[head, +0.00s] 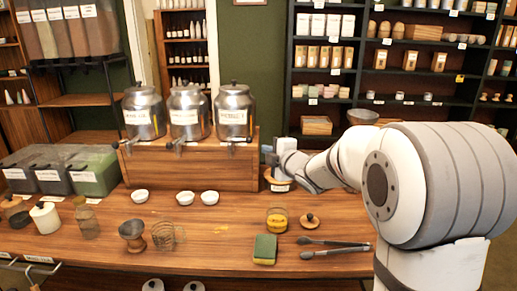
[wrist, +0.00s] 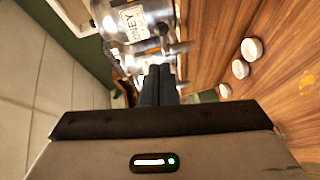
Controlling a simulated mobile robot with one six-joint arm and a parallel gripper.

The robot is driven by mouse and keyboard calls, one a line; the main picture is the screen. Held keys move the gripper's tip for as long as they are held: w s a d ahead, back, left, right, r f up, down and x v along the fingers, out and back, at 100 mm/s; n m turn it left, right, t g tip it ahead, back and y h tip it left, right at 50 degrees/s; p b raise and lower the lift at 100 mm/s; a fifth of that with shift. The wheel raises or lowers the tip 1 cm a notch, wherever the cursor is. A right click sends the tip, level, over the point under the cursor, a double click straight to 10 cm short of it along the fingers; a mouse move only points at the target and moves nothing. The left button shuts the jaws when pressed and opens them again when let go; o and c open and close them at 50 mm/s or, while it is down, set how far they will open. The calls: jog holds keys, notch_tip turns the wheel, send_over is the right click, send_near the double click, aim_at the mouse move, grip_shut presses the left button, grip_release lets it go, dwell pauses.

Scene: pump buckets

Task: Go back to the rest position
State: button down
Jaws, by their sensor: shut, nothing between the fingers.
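My gripper (head: 268,151) is at the right end of the wooden dispenser stand (head: 195,172), a little right of the rightmost metal dispenser (head: 234,110). In the wrist view my gripper's two dark fingers (wrist: 160,71) are together, with nothing between them. A metal dispenser with a label (wrist: 132,22) and its tap shows just beyond the fingertips there. Whether the gripper touches the stand or a tap cannot be told.
Three white bowls (head: 186,198) stand in front of the stand. Shelves (head: 340,105) stand behind. The counter's middle has free room.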

jog(key=s+d+f+m+g+h+p, duration=0.1)
jog(key=s+d+m+g+h+p, duration=0.1)
jog(key=s+d+m+h, duration=0.35)
jog(key=s+d+f+m+g+h+p, duration=0.1)
jog(key=s+d+m+g+h, duration=0.2)
jog(key=s+d+m, duration=0.6)
jog(key=s+a+f+m+g, duration=0.1)
jog(key=s+m+g, duration=0.1)
jog(key=s, duration=0.5)
jog(key=s+a+f+m+g+p, duration=0.1)
jog(key=s+f+m+g, duration=0.1)
jog(key=s, duration=0.6)
jog(key=s+a+f+m+g+y+p, duration=0.1)
jog(key=s+f+m+g, duration=0.1)
jog(key=s, duration=0.6)
jog(key=shift+s+a+m+g, duration=0.15)
jog(key=shift+a+m+g, duration=0.1)
jog(key=shift+m+g, duration=0.35)
